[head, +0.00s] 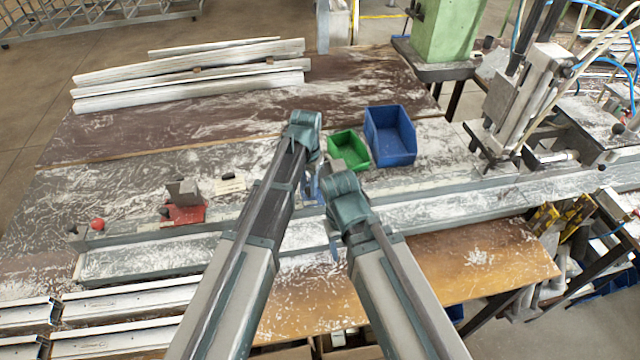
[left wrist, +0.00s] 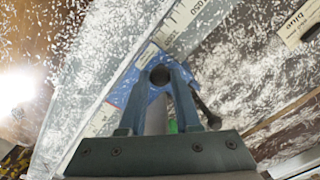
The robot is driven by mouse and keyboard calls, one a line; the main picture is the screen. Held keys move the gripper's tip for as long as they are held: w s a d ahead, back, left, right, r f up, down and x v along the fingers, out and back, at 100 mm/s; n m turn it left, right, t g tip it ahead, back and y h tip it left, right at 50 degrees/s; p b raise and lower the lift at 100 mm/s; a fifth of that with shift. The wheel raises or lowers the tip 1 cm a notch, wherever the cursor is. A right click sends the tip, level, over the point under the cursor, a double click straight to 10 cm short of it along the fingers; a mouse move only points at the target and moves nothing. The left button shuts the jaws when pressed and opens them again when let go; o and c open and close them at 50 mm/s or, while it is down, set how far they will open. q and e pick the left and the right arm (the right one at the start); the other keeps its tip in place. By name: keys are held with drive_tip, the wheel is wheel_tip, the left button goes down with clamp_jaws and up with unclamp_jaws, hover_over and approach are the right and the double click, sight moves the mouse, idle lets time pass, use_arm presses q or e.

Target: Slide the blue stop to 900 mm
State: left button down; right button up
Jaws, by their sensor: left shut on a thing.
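The blue stop (head: 309,188) sits on the long rail (head: 420,194), partly hidden behind my two arms. In the left wrist view the blue stop (left wrist: 132,90) lies against a pale printed scale strip (left wrist: 183,18). My left gripper (left wrist: 160,76) is shut on an upright part of the stop; a dark lever sticks out beside it. In the head view the left fingers are mostly hidden by the arm. My right wrist (head: 345,200) is close to the left one, over the front of the rail; its fingers are too hidden to judge.
A red stop (head: 185,212) stands further left on the rail, with a red knob (head: 97,224) at the rail end. Green (head: 348,148) and blue (head: 390,135) bins stand behind. A clamp machine (head: 520,100) is at right. White profiles (head: 190,75) lie at the back.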

use_arm(q)
drive_tip(key=a, duration=0.3)
drive_tip(key=s+a, duration=0.1)
drive_tip(key=a, duration=0.2)
drive_tip(key=shift+s+a, duration=0.2)
drive_tip(key=shift+a, duration=0.1)
drive_tip(key=c, duration=0.6)
unclamp_jaws()
wheel_tip(320, 180, up, 14)
drive_tip(key=p, duration=1.4)
drive_tip(key=shift+f, duration=0.1)
